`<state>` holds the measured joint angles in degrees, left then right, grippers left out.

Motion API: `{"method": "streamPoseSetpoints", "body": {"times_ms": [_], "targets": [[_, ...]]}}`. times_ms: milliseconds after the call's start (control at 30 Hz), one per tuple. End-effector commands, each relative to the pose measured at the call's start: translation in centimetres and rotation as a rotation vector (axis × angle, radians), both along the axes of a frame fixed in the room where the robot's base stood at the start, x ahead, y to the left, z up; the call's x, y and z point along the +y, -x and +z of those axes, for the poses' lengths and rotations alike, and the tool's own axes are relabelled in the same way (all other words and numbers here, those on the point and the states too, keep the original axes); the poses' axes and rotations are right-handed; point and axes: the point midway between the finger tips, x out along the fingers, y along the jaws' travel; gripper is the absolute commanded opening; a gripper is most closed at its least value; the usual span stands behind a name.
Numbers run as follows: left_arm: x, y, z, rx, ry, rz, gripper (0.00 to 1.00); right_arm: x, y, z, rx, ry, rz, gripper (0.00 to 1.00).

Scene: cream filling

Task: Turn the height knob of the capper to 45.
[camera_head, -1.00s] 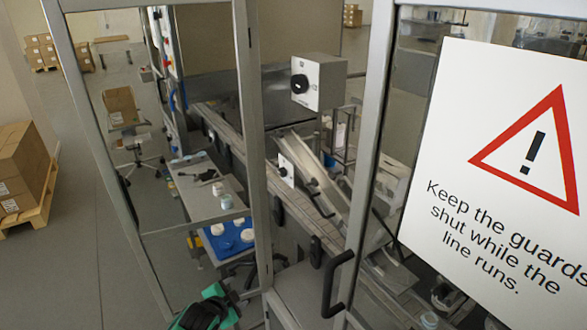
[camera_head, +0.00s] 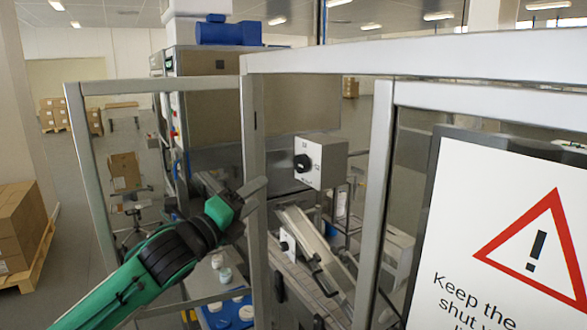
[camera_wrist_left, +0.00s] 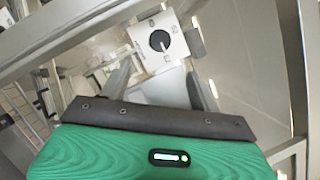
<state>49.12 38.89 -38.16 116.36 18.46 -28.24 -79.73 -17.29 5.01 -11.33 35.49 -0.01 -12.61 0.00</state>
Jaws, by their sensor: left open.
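A grey box (camera_head: 326,164) with a black round knob (camera_head: 302,163) on its pale face stands behind the guard frame in the head view. A smaller white plate with a second dark knob (camera_head: 284,246) sits lower, by the chute. Which one is the height knob I cannot tell from the labels. In the left wrist view a dark knob with a pale pointer (camera_wrist_left: 160,41) sits on a white square face with small unreadable marks. My left gripper (camera_head: 256,192) is open and empty, left of and lower than the box knob, apart from it. My right gripper is not in view.
A guard post (camera_head: 254,130) stands close to my left gripper, and another post (camera_head: 376,180) is right of the box. A warning sign (camera_head: 515,240) hangs on the right guard panel. A sloping chute (camera_head: 318,250) runs below the box. Cartons (camera_head: 22,228) stand on a pallet at left.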

Motion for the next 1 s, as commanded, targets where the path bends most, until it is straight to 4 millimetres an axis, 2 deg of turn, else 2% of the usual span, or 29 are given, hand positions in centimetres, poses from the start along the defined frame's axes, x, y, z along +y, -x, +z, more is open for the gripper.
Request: {"method": "streamPoseSetpoints", "body": {"times_ms": [167,433,700,1000], "targets": [[-1.0,-1.3,0.8,-0.002,0.000,-0.002,0.63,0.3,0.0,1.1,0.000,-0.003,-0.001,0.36],[-3.7,-5.3,2.1,0.001,0.002,0.000,0.63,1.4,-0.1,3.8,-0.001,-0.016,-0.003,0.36],[-6.5,-9.1,2.9,0.002,0.000,-0.001,0.63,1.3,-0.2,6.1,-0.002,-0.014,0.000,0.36],[-7.6,-10.8,3.0,0.000,0.000,-0.001,0.63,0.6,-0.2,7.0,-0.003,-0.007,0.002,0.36]]}}
